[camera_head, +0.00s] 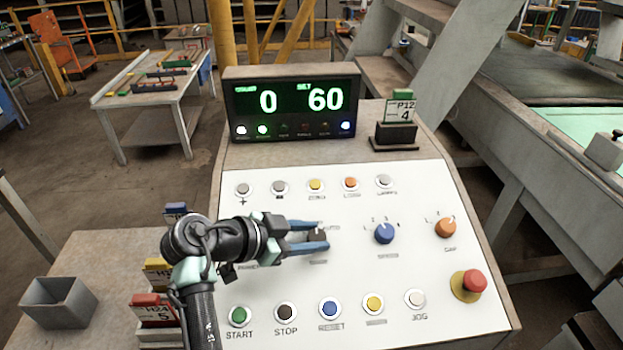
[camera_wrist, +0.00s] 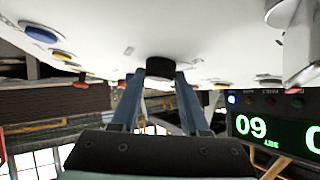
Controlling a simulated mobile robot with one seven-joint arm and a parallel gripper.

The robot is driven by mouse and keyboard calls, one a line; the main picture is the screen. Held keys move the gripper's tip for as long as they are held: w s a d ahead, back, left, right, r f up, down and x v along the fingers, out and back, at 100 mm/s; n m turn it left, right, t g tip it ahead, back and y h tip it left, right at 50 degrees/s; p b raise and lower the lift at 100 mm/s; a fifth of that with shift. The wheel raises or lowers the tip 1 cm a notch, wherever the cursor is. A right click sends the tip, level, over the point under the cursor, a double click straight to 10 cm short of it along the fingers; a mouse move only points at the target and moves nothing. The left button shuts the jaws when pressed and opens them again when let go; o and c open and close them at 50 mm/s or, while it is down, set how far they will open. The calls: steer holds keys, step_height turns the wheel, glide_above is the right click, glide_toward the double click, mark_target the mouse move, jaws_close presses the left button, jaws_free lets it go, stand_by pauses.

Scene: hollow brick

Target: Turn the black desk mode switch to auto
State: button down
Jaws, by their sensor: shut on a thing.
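The black mode switch (camera_head: 316,238) is a small dark knob on the white control panel (camera_head: 420,190), with the end of the word AUTO printed at its upper right. My gripper (camera_head: 322,237) reaches in from the left, and its blue fingers are shut on the knob, one above and one below it. In the wrist view the dark round knob (camera_wrist: 160,68) sits between the two blue fingertips (camera_wrist: 160,78), against the panel. The knob's pointer is hidden, so I cannot tell which position it is at.
A blue speed knob (camera_head: 384,234) and an orange knob (camera_head: 445,228) stand to the right. A red emergency button (camera_head: 473,282) is at lower right. Buttons line the panel above and below. The display (camera_head: 292,103) reads 0 and 60. A grey bin (camera_head: 58,303) stands left.

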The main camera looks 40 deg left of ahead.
steer(key=m+g+h+b, duration=0.1)
steer(key=m, duration=0.1)
steer(key=m+g+h+b, duration=0.1)
steer(key=b, duration=0.1)
steer(key=m+g+h+b, duration=0.1)
steer(key=m+h, duration=0.1)
steer(key=shift+w+a+m+b, duration=0.15)
steer(key=shift+a+m+b, duration=0.15)
steer(key=shift+b, duration=0.1)
steer(key=shift+w+r+m+g+h, duration=0.1)
steer(key=shift+m+g+h, duration=0.3)
steer(key=shift+m+g, duration=0.6)
steer(key=shift+m+g+h, duration=0.3)
steer(key=shift+m+g, duration=0.4)
steer(key=shift+c, duration=2)
jaws_free()
steer(key=shift+w, duration=0.1)
steer(key=shift+r, duration=0.1)
